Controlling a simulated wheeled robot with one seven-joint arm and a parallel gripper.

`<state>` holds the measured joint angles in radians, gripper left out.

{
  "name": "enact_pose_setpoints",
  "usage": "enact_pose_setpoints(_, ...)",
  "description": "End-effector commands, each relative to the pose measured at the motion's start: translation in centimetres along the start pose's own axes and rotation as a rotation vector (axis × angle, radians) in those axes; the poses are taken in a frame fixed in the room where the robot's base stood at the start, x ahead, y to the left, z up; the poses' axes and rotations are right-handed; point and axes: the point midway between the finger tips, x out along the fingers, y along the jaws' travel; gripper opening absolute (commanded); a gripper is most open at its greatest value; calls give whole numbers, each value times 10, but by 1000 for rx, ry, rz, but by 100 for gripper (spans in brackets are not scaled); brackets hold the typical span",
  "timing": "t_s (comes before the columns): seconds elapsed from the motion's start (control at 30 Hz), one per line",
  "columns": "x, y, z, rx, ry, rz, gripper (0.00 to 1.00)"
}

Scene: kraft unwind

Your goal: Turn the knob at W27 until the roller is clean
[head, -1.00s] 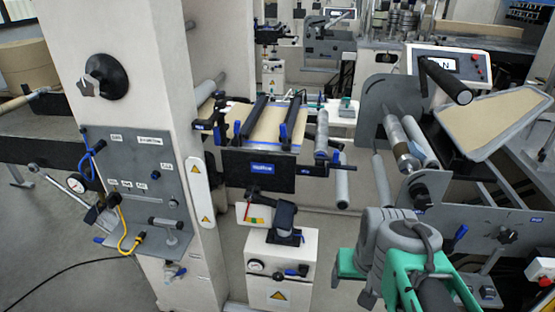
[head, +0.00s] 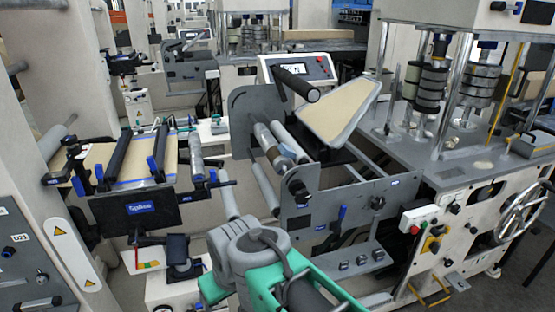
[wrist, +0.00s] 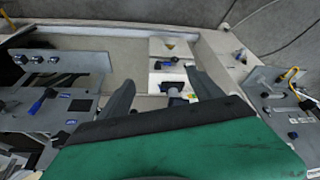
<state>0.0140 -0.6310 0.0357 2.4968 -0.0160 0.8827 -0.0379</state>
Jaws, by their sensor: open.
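No label that I can read says W27, so I cannot tell which knob bears it. On the grey unwind frame (head: 345,205), a black knob (head: 298,190) sits near the end of a shiny roller (head: 268,138) with a brownish patch. A second dark knob (head: 378,203) is further right on the same plate. My gripper (wrist: 163,88) is open in the wrist view, its two grey fingers apart with nothing gripped. It points toward a white cabinet and is apart from the knobs. In the head view my arm hides its fingertips.
A splice table (head: 135,210) stands at left. A white cabinet (wrist: 172,48) shows beyond my fingers. A console (head: 297,70) stands behind the frame. A red-button box (head: 418,218) and a handwheel (head: 523,212) are at right. Grey floor shows at lower right.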

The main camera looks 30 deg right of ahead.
Motion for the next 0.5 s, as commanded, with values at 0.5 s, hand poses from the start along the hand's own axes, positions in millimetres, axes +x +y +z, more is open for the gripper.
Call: enact_pose_setpoints(0.5,111,272,-107,-380,914,391,75)
